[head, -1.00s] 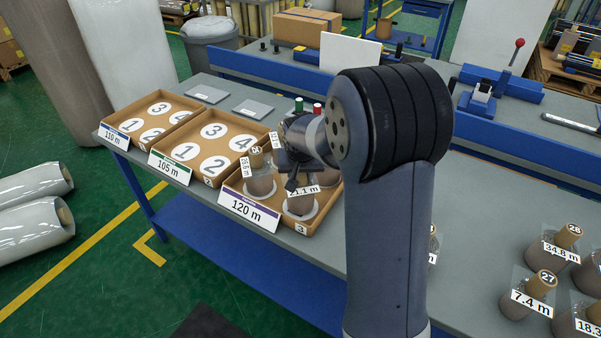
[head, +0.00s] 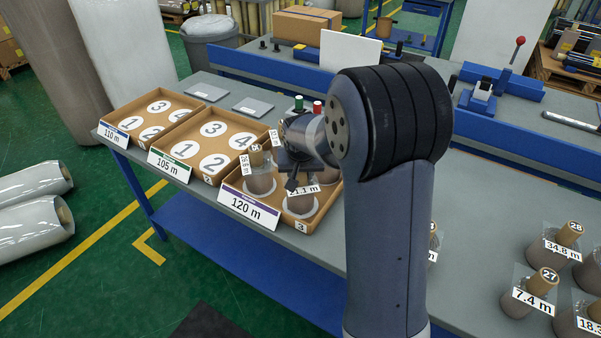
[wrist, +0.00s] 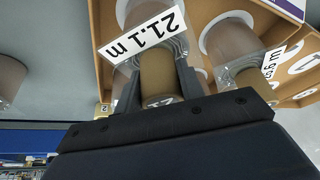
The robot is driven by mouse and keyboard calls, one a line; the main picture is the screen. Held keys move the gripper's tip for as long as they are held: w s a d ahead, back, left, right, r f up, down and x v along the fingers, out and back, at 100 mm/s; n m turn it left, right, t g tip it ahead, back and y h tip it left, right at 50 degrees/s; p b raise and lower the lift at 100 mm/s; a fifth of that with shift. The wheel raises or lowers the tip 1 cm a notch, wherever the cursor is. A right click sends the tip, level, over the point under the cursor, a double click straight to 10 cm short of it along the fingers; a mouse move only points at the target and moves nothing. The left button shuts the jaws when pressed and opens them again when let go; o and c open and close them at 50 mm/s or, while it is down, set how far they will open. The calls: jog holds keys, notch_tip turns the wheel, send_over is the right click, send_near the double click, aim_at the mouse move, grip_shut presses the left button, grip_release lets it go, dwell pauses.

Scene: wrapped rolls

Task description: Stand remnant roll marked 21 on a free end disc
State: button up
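The remnant roll (head: 300,204) with a 21.1 m label stands upright at the front corner of the 120 m tray (head: 320,219), with a white end disc around its base. In the wrist view its brown core (wrist: 160,76) is between the fingers of my gripper (wrist: 160,88), which look closed against it. The number on its core end is only partly readable. In the head view my gripper (head: 292,180) is above the roll, partly hidden by my arm. A 25.6 m roll (head: 260,182) stands beside it on another disc.
The 105 m tray (head: 180,140) and 110 m tray (head: 122,118) show empty numbered discs. Several rolls, including 27 (head: 541,284) and 28 (head: 566,236), stand at the right of the table. My arm hides the table's middle. Red and green-topped items (head: 317,107) stand behind the 120 m tray.

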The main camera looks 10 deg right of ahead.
jog(key=o, duration=0.5)
jog(key=v, duration=1.1)
jog(key=shift+w, duration=0.1)
jog(key=shift+f, duration=0.15)
jog(key=x, duration=1)
jog(key=shift+w+f, duration=0.1)
jog(key=shift+f, duration=0.2)
jog(key=shift+r, duration=0.25)
jog(key=shift+r+p, duration=0.1)
jog(key=shift+p, duration=0.2)
